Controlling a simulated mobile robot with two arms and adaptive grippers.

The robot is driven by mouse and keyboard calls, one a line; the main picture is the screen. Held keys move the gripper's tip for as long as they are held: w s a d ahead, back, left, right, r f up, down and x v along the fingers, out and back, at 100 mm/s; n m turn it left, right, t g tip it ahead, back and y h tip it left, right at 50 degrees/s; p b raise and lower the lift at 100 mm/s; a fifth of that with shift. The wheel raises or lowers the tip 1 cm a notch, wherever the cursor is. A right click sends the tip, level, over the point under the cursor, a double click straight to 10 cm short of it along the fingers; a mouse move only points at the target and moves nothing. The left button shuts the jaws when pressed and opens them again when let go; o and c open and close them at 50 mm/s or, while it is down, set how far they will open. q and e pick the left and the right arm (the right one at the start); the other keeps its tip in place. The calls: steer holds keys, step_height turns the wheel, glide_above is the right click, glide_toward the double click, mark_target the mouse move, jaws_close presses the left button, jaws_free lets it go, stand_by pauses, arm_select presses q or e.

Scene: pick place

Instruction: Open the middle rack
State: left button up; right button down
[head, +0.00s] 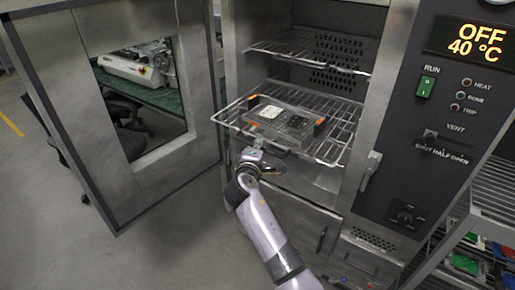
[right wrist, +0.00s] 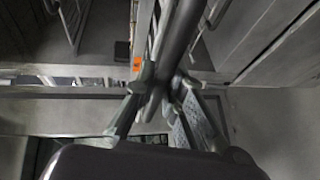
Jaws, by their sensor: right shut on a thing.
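The middle rack (head: 336,138) is a wire shelf in the open oven, and its front part sticks out past the oven's opening. A clear tray-like item (head: 283,118) with orange ends lies on it. My right gripper (head: 252,156) is at the rack's front rail, near the middle. In the right wrist view my right gripper (right wrist: 162,88) is shut on the rack's rail (right wrist: 178,45), which runs between the fingers. The exact finger contact is partly hidden in the head view. My left gripper is not in view.
The oven door (head: 175,190) stands wide open at the left. An upper wire rack (head: 300,48) sits inside the oven. The control panel (head: 440,130) is to the right, with a storage shelf (head: 480,200) beside it. The floor in front is clear.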

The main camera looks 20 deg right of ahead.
steer(key=shift+w+d, duration=0.1)
steer(key=shift+d, duration=0.05)
steer(key=c, duration=2.1)
jaws_free()
steer(key=o, duration=0.5)
steer(key=shift+c, duration=0.2)
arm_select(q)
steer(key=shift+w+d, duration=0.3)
